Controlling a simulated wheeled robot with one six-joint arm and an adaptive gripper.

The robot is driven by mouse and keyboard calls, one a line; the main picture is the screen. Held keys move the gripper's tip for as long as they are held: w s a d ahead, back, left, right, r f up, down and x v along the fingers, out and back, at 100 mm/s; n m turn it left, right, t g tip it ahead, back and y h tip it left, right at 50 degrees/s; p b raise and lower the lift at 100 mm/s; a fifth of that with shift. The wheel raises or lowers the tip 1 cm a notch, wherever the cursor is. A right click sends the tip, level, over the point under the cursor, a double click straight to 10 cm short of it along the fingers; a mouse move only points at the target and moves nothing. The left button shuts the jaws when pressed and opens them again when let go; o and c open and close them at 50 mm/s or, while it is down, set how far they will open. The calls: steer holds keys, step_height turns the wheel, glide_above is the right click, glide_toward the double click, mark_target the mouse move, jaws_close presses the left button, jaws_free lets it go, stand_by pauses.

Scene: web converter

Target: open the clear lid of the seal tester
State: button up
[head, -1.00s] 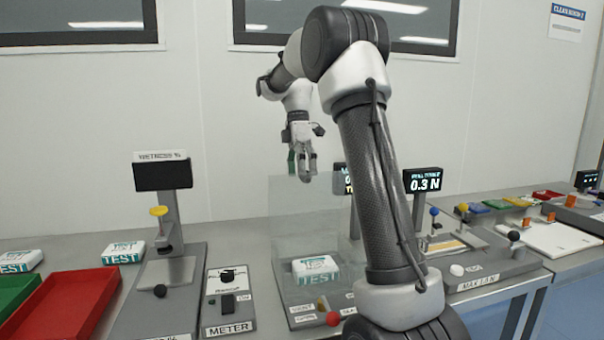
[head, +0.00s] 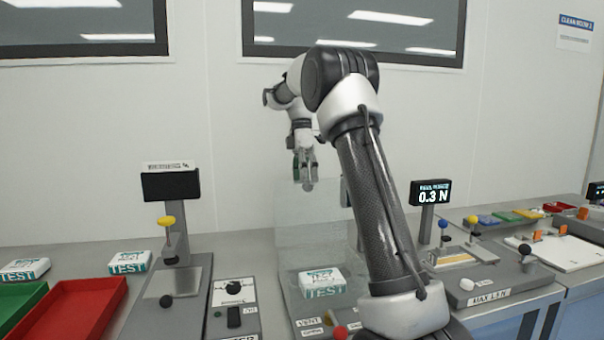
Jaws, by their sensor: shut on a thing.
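The seal tester (head: 290,290) stands on the bench at lower middle, partly hidden behind my arm. Its clear lid (head: 312,225) shows as a faint see-through panel raised above the base. A white and teal TEST pack (head: 322,282) sits at the tester, near the bottom of the lid. My gripper (head: 307,184) points down at the lid's top edge and is shut on the lid there. The exact grip point is small and hard to make out. A red knob (head: 340,332) and small labels show at the tester's front.
To the left are a METER box (head: 234,300), a stand with a yellow knob (head: 167,221), a red tray (head: 75,310) and a green tray (head: 18,300). To the right, a display (head: 430,192) reads 0.3 N.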

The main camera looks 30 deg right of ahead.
steer(key=shift+w+d, duration=0.15)
steer(key=shift+w, duration=0.45)
steer(key=shift+c, duration=1.1)
steer(key=shift+w+d+r, duration=0.15)
steer(key=shift+w+d, duration=0.1)
steer(key=shift+w, duration=0.5)
steer(key=shift+w+d+r, duration=0.1)
steer(key=shift+w+d, duration=0.1)
steer(key=shift+w, duration=0.5)
steer(key=shift+c, duration=0.2)
